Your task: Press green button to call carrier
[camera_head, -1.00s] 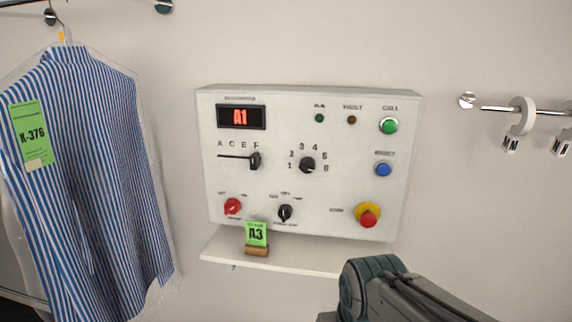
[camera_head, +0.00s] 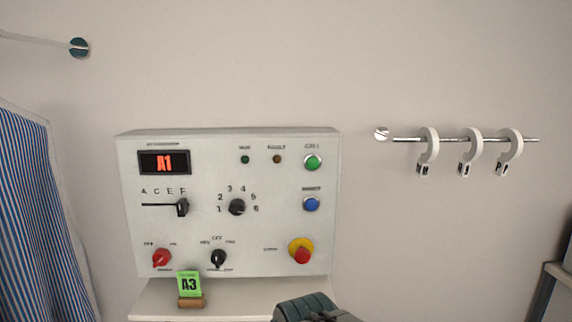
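The green button (camera_head: 313,162) sits at the top right of a white control panel (camera_head: 280,232) on the wall, under a small label. A blue button (camera_head: 311,204) is below the green one. Part of my arm shows at the bottom centre, below the panel. My gripper is not in view.
A red stop button on yellow (camera_head: 301,251), a red switch (camera_head: 161,257) and a black switch (camera_head: 218,258) line the panel's bottom. A shelf (camera_head: 235,299) below holds a green A3 card (camera_head: 189,285). A striped shirt (camera_head: 40,230) hangs left; a rail (camera_head: 405,139) with white rings is right.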

